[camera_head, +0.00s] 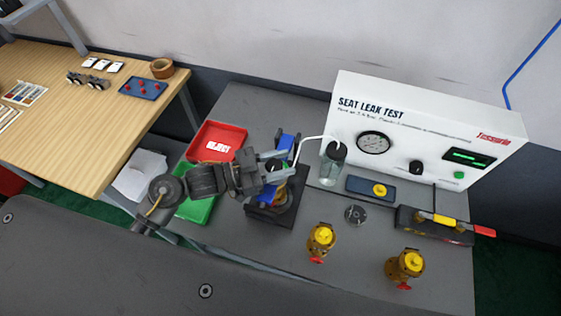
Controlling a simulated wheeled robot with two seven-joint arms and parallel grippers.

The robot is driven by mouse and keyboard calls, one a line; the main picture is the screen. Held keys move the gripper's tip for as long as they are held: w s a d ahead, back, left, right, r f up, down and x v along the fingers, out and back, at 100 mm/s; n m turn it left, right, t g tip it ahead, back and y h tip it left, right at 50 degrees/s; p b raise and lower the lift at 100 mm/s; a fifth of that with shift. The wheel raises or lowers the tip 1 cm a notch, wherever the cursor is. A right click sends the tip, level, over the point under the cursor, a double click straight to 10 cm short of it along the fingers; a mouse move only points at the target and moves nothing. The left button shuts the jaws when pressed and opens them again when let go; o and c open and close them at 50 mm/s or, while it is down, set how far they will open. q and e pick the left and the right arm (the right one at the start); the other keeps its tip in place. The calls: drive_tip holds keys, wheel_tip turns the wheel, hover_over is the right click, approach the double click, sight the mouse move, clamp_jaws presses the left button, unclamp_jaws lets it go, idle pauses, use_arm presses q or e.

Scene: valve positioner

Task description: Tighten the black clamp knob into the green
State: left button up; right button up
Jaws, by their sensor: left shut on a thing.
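The clamp fixture has blue parts (289,142) on a black base (262,214) on the grey bench. My left gripper (277,165) reaches over the fixture from the left and is shut at its upper middle, where the black clamp knob (272,164) shows as a small dark round shape between the fingers. The gripper and wrist hide much of the knob and fixture. I cannot make out a green mark on the clamp. My right gripper is not in view.
The white seat leak test panel (435,125) stands behind, with a clear bottle (332,165) and white tube close right of the fixture. A red tray (212,146) and green tray (192,209) lie left. Brass valves (320,240) (404,266) stand front right.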

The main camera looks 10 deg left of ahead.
use_arm(q)
drive_tip(key=m+g+h, duration=0.1)
drive_tip(key=m+g, duration=0.1)
drive_tip(key=shift+g, duration=0.3)
drive_tip(key=m+g+h+b, duration=0.1)
drive_tip(key=g, duration=0.1)
drive_tip(key=shift+s+f+m+g, duration=0.1)
drive_tip(key=shift+m+g, duration=0.2)
drive_tip(key=m+g+b, duration=0.3)
drive_tip(key=g+b, duration=0.1)
drive_tip(key=s+m+g+y+b, duration=0.1)
drive_tip(key=m+g+b, duration=0.2)
drive_tip(key=g+b, duration=0.2)
drive_tip(key=m+g+y+b, duration=0.1)
drive_tip(key=m+g+b, duration=0.1)
drive_tip(key=g+b, duration=0.2)
drive_tip(key=shift+s+f+m+b, duration=0.2)
drive_tip(key=shift+m+b, duration=0.2)
drive_tip(key=shift+b, duration=0.15)
drive_tip(key=shift+r+m+g+y+b, duration=0.15)
drive_tip(key=shift+m+g+y+b, duration=0.3)
drive_tip(key=shift+g+b, duration=0.25)
drive_tip(key=shift+r+b, duration=0.1)
drive_tip(key=shift+b, duration=0.2)
drive_tip(key=shift+r+y, duration=0.1)
drive_tip(key=shift+y, duration=0.15)
drive_tip(key=o, duration=1)
drive_tip(key=shift+c, duration=0.2)
